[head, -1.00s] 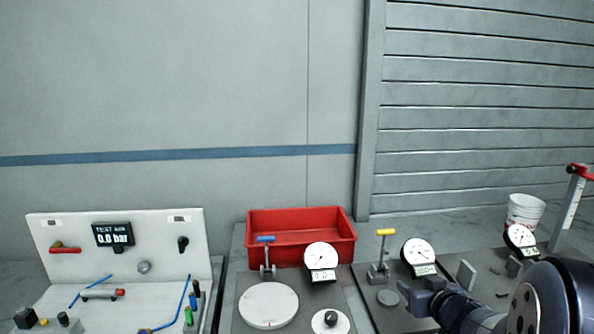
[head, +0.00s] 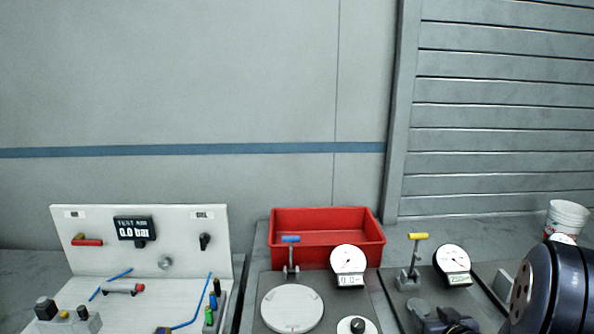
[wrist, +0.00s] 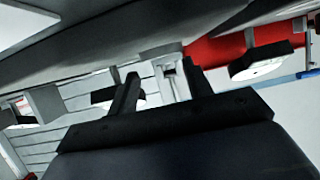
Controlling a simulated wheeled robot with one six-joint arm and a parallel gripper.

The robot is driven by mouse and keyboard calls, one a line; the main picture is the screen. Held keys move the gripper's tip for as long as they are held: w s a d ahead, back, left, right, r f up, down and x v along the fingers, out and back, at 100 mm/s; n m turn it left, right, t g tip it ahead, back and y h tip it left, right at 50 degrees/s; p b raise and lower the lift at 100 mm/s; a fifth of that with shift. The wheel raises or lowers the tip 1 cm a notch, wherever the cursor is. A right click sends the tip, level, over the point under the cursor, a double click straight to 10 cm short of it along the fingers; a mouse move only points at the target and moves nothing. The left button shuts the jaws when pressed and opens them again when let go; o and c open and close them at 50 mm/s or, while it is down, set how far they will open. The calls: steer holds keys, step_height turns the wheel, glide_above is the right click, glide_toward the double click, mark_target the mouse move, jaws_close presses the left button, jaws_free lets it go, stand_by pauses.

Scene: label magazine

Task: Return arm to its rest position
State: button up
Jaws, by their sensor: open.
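My gripper (wrist: 160,85) shows in the wrist view with its two dark fingers apart and nothing seen between them. Behind the fingers are a pale clamp-like part, the grey slatted wall and a stretch of red. In the head view my arm fills the lower right corner, and a dark part of it (head: 447,322) shows at the bottom edge, low in front of the station with the yellow-handled clamp (head: 414,250). Whether the gripper touches anything there cannot be told.
A red bin (head: 328,252) stands at the back. Dial gauges (head: 348,263), a round pale plate (head: 292,308) and a blue-handled clamp (head: 290,256) are in front. A white test panel (head: 100,230) reading 0.0 bar is at left. A white bucket (head: 567,218) is at right.

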steer(key=shift+v, duration=1.2)
steer(key=shift+r, duration=0.15)
